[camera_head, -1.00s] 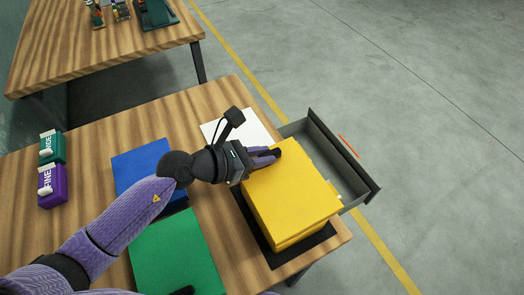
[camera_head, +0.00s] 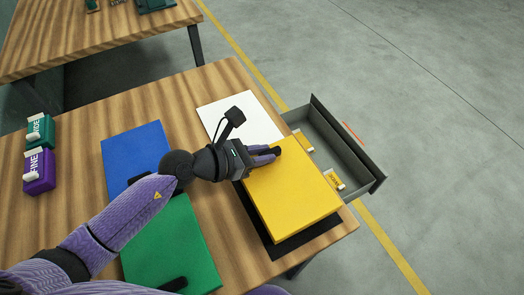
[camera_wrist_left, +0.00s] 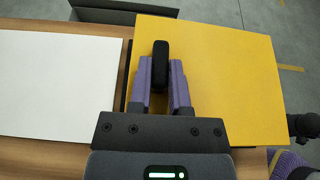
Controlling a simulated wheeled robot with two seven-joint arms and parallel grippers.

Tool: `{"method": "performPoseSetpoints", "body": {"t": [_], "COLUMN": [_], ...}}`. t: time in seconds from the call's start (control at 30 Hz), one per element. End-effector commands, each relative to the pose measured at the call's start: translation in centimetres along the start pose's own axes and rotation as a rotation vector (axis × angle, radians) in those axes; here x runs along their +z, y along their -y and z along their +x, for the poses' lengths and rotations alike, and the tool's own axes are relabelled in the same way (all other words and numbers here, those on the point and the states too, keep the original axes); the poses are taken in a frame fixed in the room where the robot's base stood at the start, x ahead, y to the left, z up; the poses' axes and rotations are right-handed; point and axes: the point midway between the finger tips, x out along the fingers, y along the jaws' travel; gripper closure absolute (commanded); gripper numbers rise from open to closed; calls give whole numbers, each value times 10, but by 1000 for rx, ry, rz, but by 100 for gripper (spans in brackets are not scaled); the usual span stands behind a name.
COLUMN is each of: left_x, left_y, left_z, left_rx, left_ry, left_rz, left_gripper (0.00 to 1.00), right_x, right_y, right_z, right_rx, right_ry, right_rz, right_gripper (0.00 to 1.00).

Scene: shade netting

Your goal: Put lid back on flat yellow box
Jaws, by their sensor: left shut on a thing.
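My left gripper (camera_head: 270,153) is shut on the black handle (camera_wrist_left: 160,65) of the flat yellow lid (camera_head: 295,195). The handle stands between the two purple fingers in the left wrist view, where the yellow lid (camera_wrist_left: 230,80) fills the middle and right. The lid lies about level above a black mat (camera_head: 290,250) at the table's right corner. Only a thin yellow edge shows at its near side. Any box below is hidden, so I cannot tell whether the lid touches it. My right gripper is not clearly seen.
An open grey drawer (camera_head: 350,150) with small yellow pieces inside juts out beyond the lid. A white sheet (camera_head: 238,118), a blue panel (camera_head: 135,150) and a green panel (camera_head: 185,240) lie on the table. A purple FINE block (camera_head: 39,172) and a green block (camera_head: 40,133) stand left.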

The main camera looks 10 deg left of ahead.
Motion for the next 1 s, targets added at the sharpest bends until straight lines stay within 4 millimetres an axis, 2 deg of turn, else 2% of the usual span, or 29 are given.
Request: {"method": "performPoseSetpoints", "body": {"t": [0.93,0.97,1.0], "left_x": [-5,-5,-5], "left_y": [0,0,0], "left_z": [2,2,2], "left_rx": [0,0,0], "left_ry": [0,0,0], "left_rz": [0,0,0], "left_gripper": [100,75,67], "right_x": [2,2,2], "right_y": [0,0,0], "right_z": [4,4,4], "right_rx": [1,0,0], "right_ry": [4,4,4], "right_rz": [2,1,1], "right_gripper": [47,47,47]}}
